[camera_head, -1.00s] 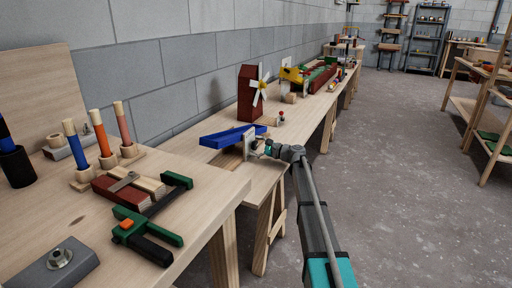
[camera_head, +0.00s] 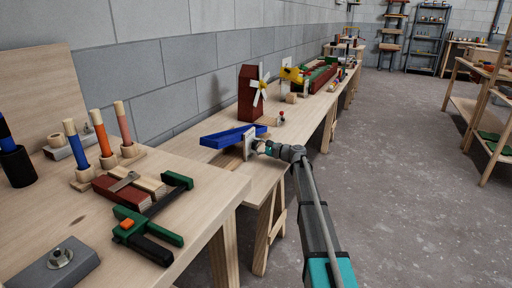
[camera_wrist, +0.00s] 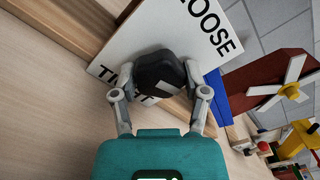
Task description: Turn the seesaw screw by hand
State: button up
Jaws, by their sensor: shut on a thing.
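The seesaw's blue batten (camera_head: 226,136) sits tilted on the bench in the head view, and part of it shows behind the plate in the wrist view (camera_wrist: 216,88). A white plate (camera_head: 249,143) stands at its near side. In the wrist view the plate (camera_wrist: 143,35) bears "LOOSE" and a partly covered word starting with "TI". A black screw knob (camera_wrist: 158,71) with a pale mark is in front of the plate. My gripper (camera_wrist: 160,83) is shut on the knob, one finger on each side. In the head view my gripper (camera_head: 259,146) reaches the plate from the right.
A dark red block with a white pinwheel (camera_head: 251,93) stands behind the seesaw. A nearer bench (camera_head: 195,215) holds green-and-black clamps (camera_head: 150,228) and several coloured dowels (camera_head: 101,135). The floor (camera_head: 400,180) to the right is clear.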

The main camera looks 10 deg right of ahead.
jog(key=n, duration=0.4)
jog(key=shift+n, duration=1.5)
jog(key=shift+a, duration=0.1)
jog(key=o, duration=1.2)
jog(key=shift+c, duration=0.2)
jog(key=shift+d, duration=0.2)
jog(key=v, duration=1.1)
jog(key=shift+s+d, duration=0.25)
jog(key=shift+d, duration=0.05)
